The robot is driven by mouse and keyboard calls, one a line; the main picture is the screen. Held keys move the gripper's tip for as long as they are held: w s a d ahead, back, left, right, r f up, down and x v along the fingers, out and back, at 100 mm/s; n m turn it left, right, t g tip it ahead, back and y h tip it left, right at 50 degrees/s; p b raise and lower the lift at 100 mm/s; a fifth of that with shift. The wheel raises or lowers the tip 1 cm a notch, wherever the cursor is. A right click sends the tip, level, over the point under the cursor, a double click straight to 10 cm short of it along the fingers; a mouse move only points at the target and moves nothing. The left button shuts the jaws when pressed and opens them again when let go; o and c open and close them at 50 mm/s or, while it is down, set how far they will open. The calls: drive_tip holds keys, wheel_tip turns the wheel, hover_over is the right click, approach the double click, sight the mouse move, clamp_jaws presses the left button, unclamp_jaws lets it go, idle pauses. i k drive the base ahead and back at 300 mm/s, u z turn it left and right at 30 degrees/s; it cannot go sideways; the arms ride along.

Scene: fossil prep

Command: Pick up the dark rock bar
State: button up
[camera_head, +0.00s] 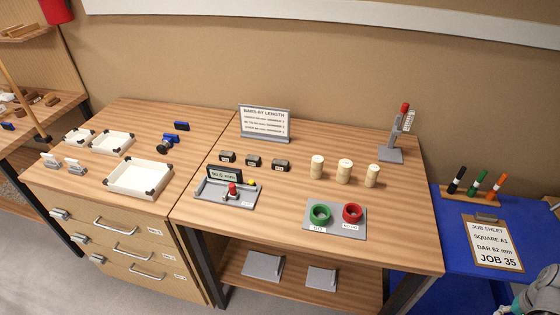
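Three small dark blocks with pale front labels stand in a row on the wooden bench: a left block (227,156), a middle block (253,160) and a right block (280,165). They look alike, and I cannot tell whether one of them is the dark rock bar. Just in front is a grey measuring gauge (212,194) with a red knob and a display that seems to read 90.0 mm. A sign (265,122) headed "BARS BY LENGTH" stands behind. Part of my arm shows at the bottom right corner. My gripper's fingers are not in view.
Cream cylinders (344,171) stand right of the blocks. A grey plate (336,232) holds a green and a red ring. A grey stand (391,153) is at the back right. White trays (138,194) lie left. A job sheet (493,245) reads "BAR 62 mm".

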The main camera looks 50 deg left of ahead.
sight(278, 164)
drive_tip(key=u, duration=0.3)
drive_tip(key=i, duration=0.55)
drive_tip(key=u, duration=0.75)
drive_tip(key=i, duration=0.45)
drive_tip(key=u, duration=0.4)
